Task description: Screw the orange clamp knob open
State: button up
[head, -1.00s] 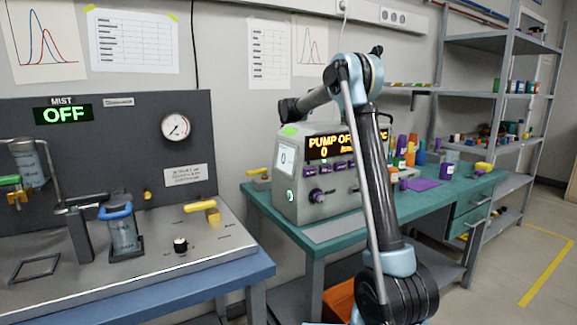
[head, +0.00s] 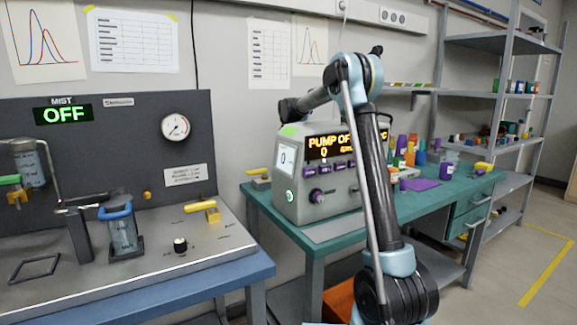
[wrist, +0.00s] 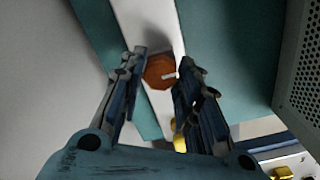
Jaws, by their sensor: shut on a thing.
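The orange clamp knob (wrist: 159,72) shows in the wrist view, round or many-sided, with a small white mark on its right side. It sits over a pale strip between teal surfaces. My gripper (wrist: 163,66) has one finger on each side of the knob and is shut on it. The left finger lies close against the knob's edge; contact on the right is hard to see in shadow. In the head view, my arm reaches back and left behind the pump unit (head: 300,200), so the gripper and knob are hidden there.
A grey perforated panel (wrist: 300,75) stands right of my gripper in the wrist view. A small yellow part (wrist: 179,143) lies below the knob. In the head view, the pump unit stands on a teal bench (head: 330,232). Bottles (head: 405,150) stand to the right. A steel-topped bench (head: 160,270) is at left.

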jog(key=shift+w, duration=0.15)
jog(key=o, duration=1.1)
jog(key=shift+c, duration=0.2)
notch_tip(320, 180, up, 12)
